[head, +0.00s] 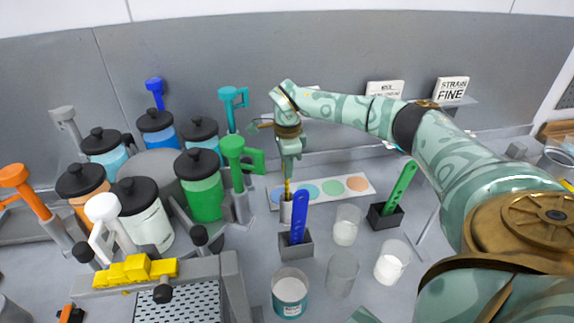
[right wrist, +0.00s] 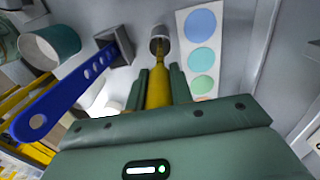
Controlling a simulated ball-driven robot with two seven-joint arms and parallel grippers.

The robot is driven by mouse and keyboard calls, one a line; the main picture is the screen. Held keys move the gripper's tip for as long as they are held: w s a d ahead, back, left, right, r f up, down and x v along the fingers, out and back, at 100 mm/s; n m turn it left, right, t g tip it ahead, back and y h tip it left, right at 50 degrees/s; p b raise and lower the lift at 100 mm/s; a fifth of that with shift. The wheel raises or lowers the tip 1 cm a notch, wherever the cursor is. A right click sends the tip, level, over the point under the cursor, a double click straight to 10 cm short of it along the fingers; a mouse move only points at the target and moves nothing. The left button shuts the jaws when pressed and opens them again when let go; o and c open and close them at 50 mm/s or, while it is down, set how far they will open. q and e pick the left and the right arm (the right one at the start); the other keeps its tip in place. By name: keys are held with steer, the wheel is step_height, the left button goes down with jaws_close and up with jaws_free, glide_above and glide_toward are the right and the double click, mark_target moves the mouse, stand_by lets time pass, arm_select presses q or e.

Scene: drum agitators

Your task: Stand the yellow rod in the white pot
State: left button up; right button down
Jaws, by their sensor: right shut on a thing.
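My right gripper (head: 289,172) points down and is shut on the yellow rod (head: 287,190). The rod also shows between the fingers in the right wrist view (right wrist: 158,88). The small whitish pot (head: 286,213) stands on the bench directly below the rod, partly behind the blue slotted strip. In the right wrist view the rod's far end reaches the mouth of the pot (right wrist: 160,31). I cannot tell how deep the tip is inside. My left gripper is not in view.
A blue slotted strip (head: 299,217) stands in a grey block (head: 295,246) close to the pot. A card with coloured dots (head: 352,183) lies behind. A green strip (head: 400,186) and several clear cups (head: 342,273) stand to the right; lidded jars (head: 203,199) stand left.

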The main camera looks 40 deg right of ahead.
steer(key=shift+f, duration=0.15)
steer(key=c, duration=1.2)
jaws_free()
steer(key=shift+c, duration=0.2)
step_height(320, 180, up, 12)
steer(key=shift+r+p, duration=0.2)
steer(key=shift+p, duration=0.35)
